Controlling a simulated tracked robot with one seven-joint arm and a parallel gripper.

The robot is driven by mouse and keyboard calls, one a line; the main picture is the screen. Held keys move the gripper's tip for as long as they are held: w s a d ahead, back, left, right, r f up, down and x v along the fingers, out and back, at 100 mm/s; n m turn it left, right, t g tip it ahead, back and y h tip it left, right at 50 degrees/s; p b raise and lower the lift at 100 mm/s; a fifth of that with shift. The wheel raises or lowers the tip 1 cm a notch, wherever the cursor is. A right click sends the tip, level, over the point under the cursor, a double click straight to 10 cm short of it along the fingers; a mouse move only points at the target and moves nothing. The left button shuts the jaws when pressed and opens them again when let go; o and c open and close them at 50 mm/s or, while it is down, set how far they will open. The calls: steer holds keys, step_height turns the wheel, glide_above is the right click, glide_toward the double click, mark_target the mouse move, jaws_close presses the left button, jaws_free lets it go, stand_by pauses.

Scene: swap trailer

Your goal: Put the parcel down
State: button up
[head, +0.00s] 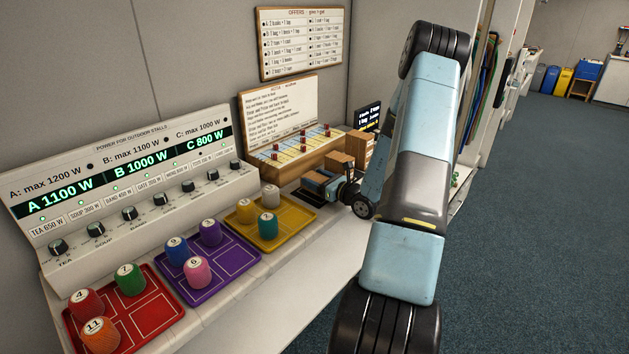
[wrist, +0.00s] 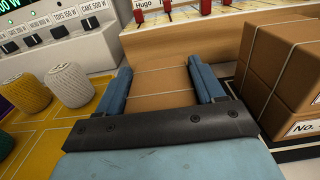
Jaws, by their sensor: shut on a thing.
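The parcel (wrist: 160,85) is a brown cardboard box with a thin string around it. In the wrist view it sits between the two blue fingers of my gripper (wrist: 165,88), which is shut on it. In the head view my gripper (head: 324,187) is low over the back of the white counter, just right of the yellow tray, and the parcel there is small and partly hidden. I cannot tell whether its underside touches the surface.
Stacked brown boxes (wrist: 288,65) stand close to the right of my gripper. A wooden board with cards (head: 290,152) is behind it. The yellow tray (head: 243,236) with spools is to the left. Purple (head: 214,288) and red (head: 140,322) trays stand farther left.

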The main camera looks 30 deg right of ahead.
steer(key=shift+f, duration=0.7)
